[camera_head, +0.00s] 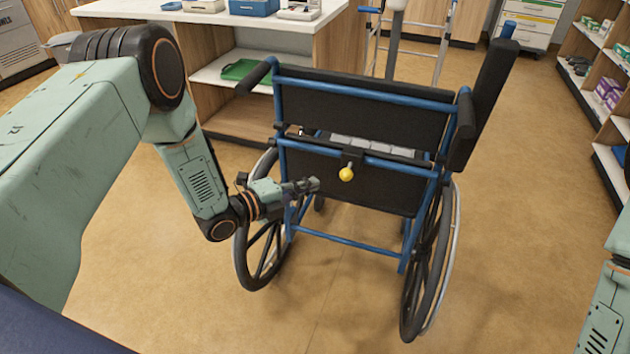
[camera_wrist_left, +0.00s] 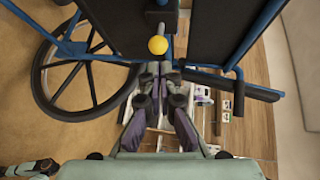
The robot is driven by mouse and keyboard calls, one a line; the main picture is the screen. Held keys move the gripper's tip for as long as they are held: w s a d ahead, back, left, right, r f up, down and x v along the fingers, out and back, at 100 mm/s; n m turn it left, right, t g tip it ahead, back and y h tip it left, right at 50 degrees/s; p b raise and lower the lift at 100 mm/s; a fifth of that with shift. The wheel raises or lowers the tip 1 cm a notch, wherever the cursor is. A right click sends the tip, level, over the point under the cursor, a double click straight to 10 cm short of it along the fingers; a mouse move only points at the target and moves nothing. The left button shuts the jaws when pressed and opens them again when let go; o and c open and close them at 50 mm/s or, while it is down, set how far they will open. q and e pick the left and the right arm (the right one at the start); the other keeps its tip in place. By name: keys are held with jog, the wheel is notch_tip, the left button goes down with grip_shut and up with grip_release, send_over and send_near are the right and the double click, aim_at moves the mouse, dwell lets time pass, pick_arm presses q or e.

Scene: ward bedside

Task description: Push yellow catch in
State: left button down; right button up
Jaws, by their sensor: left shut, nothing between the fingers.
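The yellow catch (camera_head: 346,174) is a round knob on the back of a blue-framed wheelchair (camera_head: 350,245), just below the crossbar. My left gripper (camera_head: 316,184) is shut and empty, a little to the left of the catch and apart from it in the head view. In the left wrist view the catch (camera_wrist_left: 158,45) shows just beyond the shut fingertips (camera_wrist_left: 160,68); I cannot tell the exact gap. The catch hangs from a dark bracket with a short stem. My right gripper is out of view; only part of my right arm shows at the right edge.
The wheelchair's left wheel (camera_head: 262,225) is below my left gripper. Shelves (camera_head: 590,75) line the right. Floor in front is clear.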

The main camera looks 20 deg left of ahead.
pick_arm(q)
jog(key=p+v, duration=0.2)
jog(key=v, duration=0.4)
jog(key=shift+s+a, duration=0.2)
jog(key=shift+s, duration=0.1)
jog(key=shift+r, duration=0.1)
